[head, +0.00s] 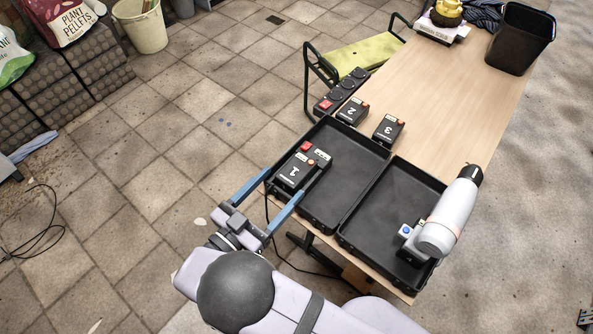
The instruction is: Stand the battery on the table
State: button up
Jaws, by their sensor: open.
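A black battery (300,168) marked 1, with red and pale labels on top, lies in the left part of the left black tray (345,205). My gripper (286,182) reaches in from the lower left with its two blue fingers spread. The fingertips are at the near end of battery 1, one toward each side; I cannot tell whether they touch it. Battery 2 (352,111) and battery 3 (388,131) are on the wooden table (450,90) just beyond the trays.
A black unit with a red switch (340,92) sits at the table's left edge. The right tray (378,206) has a pale bottle (450,215) and a small blue-buttoned device (408,235) at its right. A black bin (520,40) stands far right. The table's middle is bare.

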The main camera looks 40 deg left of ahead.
aim_at(291, 174)
jog(key=shift+w, duration=0.1)
jog(key=shift+w+r+p, duration=0.1)
jog(key=shift+w+p, duration=0.55)
jog(key=shift+w, duration=1.85)
jog(key=c, duration=1.6)
jog(key=shift+c, duration=0.2)
jog(key=shift+r, duration=0.15)
notch_tip(291, 174, up, 10)
